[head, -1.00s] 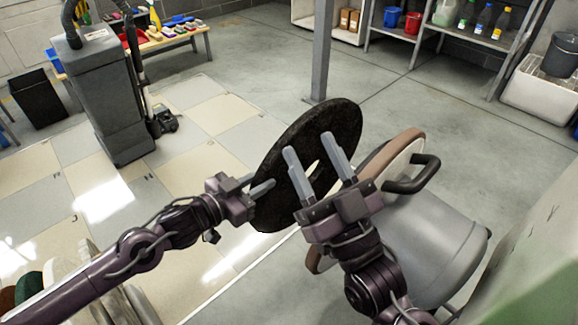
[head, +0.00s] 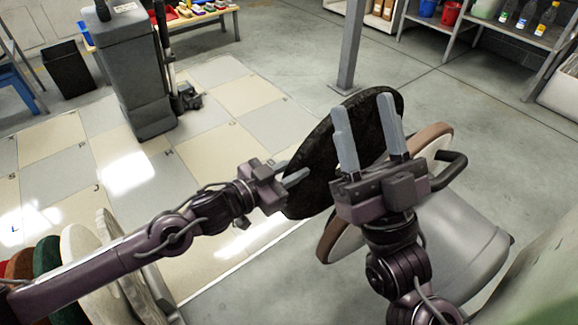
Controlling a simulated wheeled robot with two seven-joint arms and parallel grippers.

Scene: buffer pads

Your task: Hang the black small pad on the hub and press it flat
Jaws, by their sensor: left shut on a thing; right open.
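The black small pad (head: 318,160) is a dark round disc, tilted on edge near the middle of the head view. My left gripper (head: 294,179) is shut on its left edge. My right gripper (head: 364,104) is open, its two fingers pointing up in front of the pad's right half and covering part of it. I cannot tell whether they touch it. Behind the pad is a grey machine (head: 462,245) with a brown-rimmed pale disc (head: 437,138). The hub is not visible; the pad and my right gripper cover the disc's middle.
A black handle (head: 452,172) juts from the machine's right side. A grey post (head: 350,50) stands beyond the pad. Several coloured pads (head: 45,257) stand at the lower left. A grey upright machine (head: 138,75) stands on the tiled floor at left.

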